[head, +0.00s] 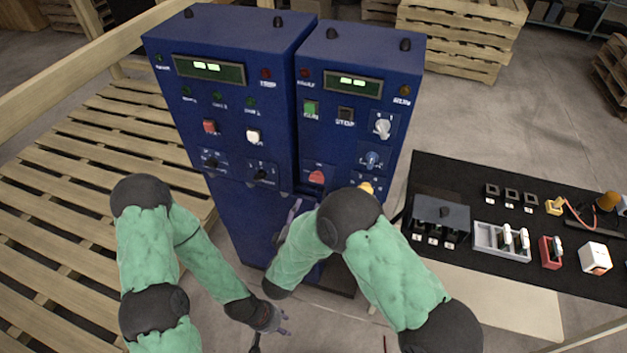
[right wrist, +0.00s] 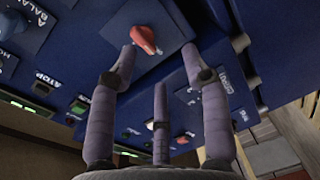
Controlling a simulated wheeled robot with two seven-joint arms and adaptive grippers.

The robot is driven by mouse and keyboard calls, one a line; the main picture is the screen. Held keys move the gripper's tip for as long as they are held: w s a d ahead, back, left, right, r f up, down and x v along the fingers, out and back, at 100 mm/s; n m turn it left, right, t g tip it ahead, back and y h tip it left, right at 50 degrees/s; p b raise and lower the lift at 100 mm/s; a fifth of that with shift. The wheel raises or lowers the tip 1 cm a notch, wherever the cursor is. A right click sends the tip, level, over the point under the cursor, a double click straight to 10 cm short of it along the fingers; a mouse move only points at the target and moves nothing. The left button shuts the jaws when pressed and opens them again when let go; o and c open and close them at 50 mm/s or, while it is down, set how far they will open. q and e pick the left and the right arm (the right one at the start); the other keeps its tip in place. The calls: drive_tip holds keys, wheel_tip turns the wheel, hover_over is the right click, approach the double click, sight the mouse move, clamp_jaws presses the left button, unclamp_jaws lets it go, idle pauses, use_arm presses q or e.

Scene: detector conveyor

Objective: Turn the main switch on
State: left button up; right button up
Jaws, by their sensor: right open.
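The blue detector cabinet (head: 250,60) stands at the centre in the head view. A red rotary handle on its right unit, which looks like the main switch (head: 316,177), sits low on the front panel. In the right wrist view the red handle (right wrist: 145,38) lies between the outer fingertips, nearer the left one; contact cannot be told. My right gripper (right wrist: 159,58) is open, its purple fingers spread in front of the panel. In the head view my right gripper (head: 288,222) is partly hidden by its arm. My left gripper (head: 272,330) is low, away from the panel, fingers apart and empty.
Other knobs (head: 372,160) and a yellow part (head: 367,187) are close to the red handle. A black-topped bench (head: 460,180) with several electrical parts stands at the right. Wooden pallets (head: 90,200) lie at the left. Two green displays are lit.

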sight(315, 180)
drive_tip(key=shift+n+t+h, duration=0.4)
drive_tip(key=shift+h, duration=0.1)
drive_tip(key=w+d, duration=0.1)
drive_tip(key=w, duration=0.2)
drive_tip(key=w+r+b, duration=0.1)
drive_tip(key=w, duration=0.2)
drive_tip(key=w+d+r, duration=0.1)
drive_tip(key=w, duration=0.2)
drive_tip(key=shift+w+d+r, duration=0.15)
drive_tip(key=shift+d+r, duration=0.1)
drive_tip(key=shift+d, duration=0.1)
clamp_jaws()
